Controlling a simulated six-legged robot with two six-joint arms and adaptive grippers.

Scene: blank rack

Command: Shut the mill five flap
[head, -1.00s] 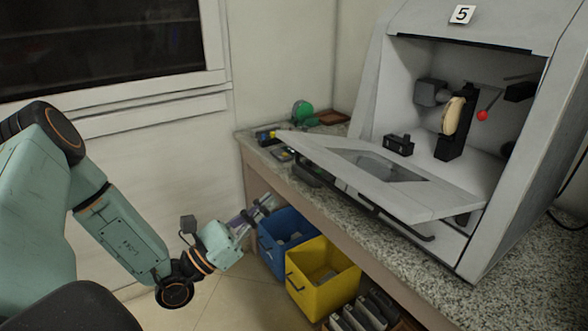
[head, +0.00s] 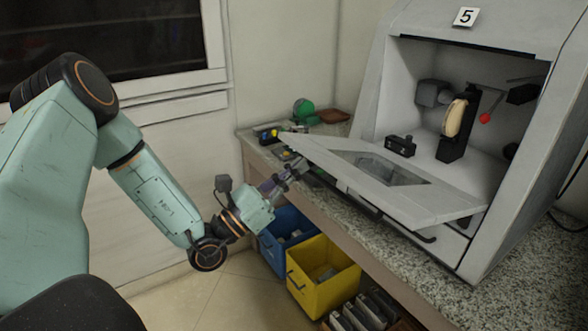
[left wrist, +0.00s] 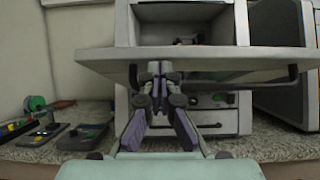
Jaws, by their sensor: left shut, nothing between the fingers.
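The mill with the number 5 label (head: 467,16) stands on the counter at the right of the head view. Its flap (head: 440,203) hangs open, folded down and out toward the front, with a window in its middle. The mill's inside is exposed. In the left wrist view the flap (left wrist: 205,58) spans above the fingers, with its handle under its edge. My left gripper (head: 291,171) is shut and empty, close to the flap's left outer edge and low beside it. In the wrist view the left gripper (left wrist: 155,72) points at the flap's underside; contact cannot be told. My right gripper is not in view.
A blue bin (head: 284,238) and a yellow bin (head: 326,275) stand below the counter edge. Small devices (left wrist: 86,136) lie on the counter left of the mill. The speckled counter (head: 520,262) is bare at the front right.

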